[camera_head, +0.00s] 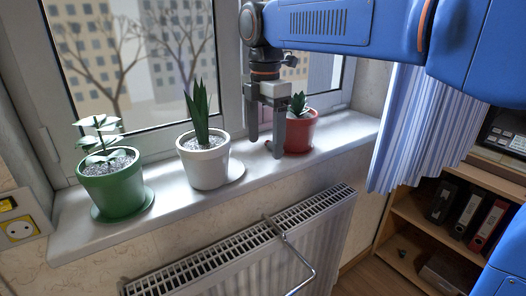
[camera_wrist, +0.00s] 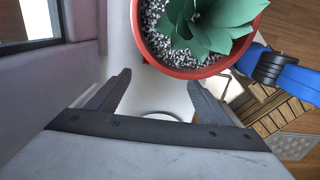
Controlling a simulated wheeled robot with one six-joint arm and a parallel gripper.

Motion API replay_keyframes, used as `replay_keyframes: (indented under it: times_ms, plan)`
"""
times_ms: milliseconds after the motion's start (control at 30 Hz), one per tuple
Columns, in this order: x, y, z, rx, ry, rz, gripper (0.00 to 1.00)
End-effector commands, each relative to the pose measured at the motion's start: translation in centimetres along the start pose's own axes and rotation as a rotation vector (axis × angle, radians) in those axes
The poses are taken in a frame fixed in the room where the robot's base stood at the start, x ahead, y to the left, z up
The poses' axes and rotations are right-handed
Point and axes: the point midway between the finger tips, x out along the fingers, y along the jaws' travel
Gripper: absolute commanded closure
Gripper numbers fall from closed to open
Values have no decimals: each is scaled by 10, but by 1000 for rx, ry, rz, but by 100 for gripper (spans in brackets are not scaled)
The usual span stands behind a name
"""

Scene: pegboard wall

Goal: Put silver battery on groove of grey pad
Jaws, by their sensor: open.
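No silver battery or grey pad can be made out in either view. My gripper (camera_head: 262,145) is over the window sill, pointing down, with its two fingers apart and nothing between them. A red pot (camera_head: 300,134) with a small green plant stands just right of the fingers. In the wrist view my open fingers (camera_wrist: 158,80) are below and left of the red pot (camera_wrist: 187,72), close to its rim; whether they touch it I cannot tell. A pale round edge shows on the sill between the fingers.
The white sill (camera_head: 75,220) also holds a white pot (camera_head: 204,162) and a green pot (camera_head: 112,187) on saucers. A window is behind, a radiator (camera_head: 250,245) below. A blue curtain (camera_head: 425,125) and wooden shelf (camera_head: 420,215) with binders are at the right.

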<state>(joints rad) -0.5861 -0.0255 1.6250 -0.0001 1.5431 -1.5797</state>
Motion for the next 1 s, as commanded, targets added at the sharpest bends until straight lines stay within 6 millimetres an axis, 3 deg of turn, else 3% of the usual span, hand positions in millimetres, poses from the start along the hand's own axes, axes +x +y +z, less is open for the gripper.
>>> replay_keyframes:
  times_ms: [333, 600, 667, 833, 1000]
  plan:
    - [8, 0, 0, 0, 0, 1, 27]
    - [8, 0, 0, 0, 0, 1, 90]
    - [8, 0, 0, 0, 0, 1, 100]
    - [8, 0, 0, 0, 0, 1, 97]
    - [8, 0, 0, 0, 0, 1, 56]
